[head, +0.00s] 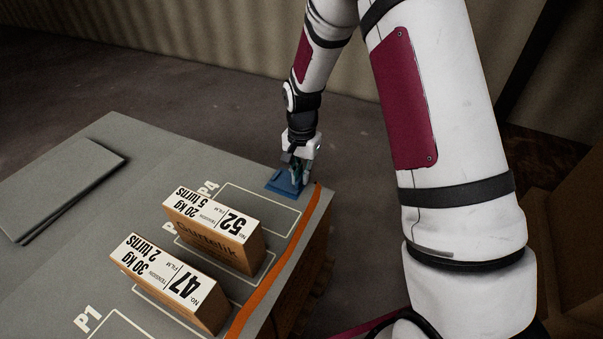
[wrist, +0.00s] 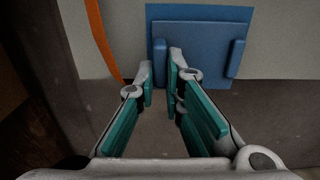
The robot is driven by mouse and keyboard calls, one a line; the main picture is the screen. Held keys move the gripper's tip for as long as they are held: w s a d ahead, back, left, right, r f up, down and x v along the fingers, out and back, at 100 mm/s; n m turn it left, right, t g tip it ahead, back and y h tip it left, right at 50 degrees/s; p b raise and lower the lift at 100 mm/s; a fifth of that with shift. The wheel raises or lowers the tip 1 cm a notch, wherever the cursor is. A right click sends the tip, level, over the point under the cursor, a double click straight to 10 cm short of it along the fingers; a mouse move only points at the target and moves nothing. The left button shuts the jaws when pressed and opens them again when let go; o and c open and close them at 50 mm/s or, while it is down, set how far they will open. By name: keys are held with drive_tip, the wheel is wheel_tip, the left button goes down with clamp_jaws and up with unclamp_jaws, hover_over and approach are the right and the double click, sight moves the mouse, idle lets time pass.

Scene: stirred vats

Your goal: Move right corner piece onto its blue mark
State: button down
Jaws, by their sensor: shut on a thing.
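The blue corner piece (wrist: 205,55) shows in the wrist view as a plate with raised flanges at its left and right. A darker blue mark (wrist: 200,11) lies flat behind and partly under it. The piece appears to overlap the mark but sits offset toward the table's edge. My gripper (wrist: 160,68) is shut on the left flange. In the head view my gripper (head: 298,170) points down at the table's far corner, over the blue piece (head: 284,186). The fingers hide part of it there, and I cannot tell whether it touches the table.
An orange strap (head: 270,272) runs along the right edge, left of my gripper in the wrist view (wrist: 97,35). Flat grey panels (head: 65,188) lie at the left.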

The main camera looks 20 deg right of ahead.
drive_tip(key=c, duration=1.6)
unclamp_jaws()
